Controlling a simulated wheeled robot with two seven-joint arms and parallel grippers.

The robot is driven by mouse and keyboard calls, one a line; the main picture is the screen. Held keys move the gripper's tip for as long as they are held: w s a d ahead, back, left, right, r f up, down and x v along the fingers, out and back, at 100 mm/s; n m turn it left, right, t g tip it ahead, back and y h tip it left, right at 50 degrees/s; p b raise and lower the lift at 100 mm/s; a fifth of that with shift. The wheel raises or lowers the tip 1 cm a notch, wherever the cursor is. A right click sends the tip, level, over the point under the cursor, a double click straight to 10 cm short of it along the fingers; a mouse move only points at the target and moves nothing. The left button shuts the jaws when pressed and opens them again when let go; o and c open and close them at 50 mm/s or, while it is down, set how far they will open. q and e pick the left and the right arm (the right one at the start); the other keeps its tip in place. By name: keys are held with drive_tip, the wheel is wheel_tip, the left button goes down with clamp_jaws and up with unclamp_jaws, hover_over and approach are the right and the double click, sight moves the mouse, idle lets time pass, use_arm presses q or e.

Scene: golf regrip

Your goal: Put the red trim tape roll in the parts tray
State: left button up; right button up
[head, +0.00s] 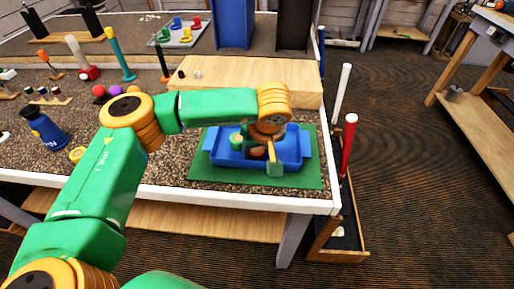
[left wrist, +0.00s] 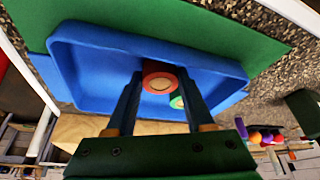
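The red trim tape roll (left wrist: 160,76), with a pale core, sits between the fingertips of my left gripper (left wrist: 160,84), which look shut on its sides. The blue parts tray (left wrist: 95,62) lies below the roll; I cannot tell whether the roll touches its floor. In the head view my left gripper (head: 271,157) is over the tray (head: 227,157), and the roll is mostly hidden there. A small green round item (head: 237,142) stands inside the tray and also shows in the left wrist view (left wrist: 177,102). My right gripper is out of view.
The tray rests on a green mat (head: 300,181) near the bench's front right corner. A wooden block (head: 220,74) is behind it. Red (head: 348,142) and white (head: 341,93) clubs stand past the right edge.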

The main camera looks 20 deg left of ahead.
use_arm(q)
drive_tip(key=o, duration=0.3)
drive_tip(key=v, duration=1.2)
drive_tip(key=shift+w+r, duration=0.1)
drive_tip(key=shift+r, duration=0.1)
drive_tip(key=shift+f, duration=0.1)
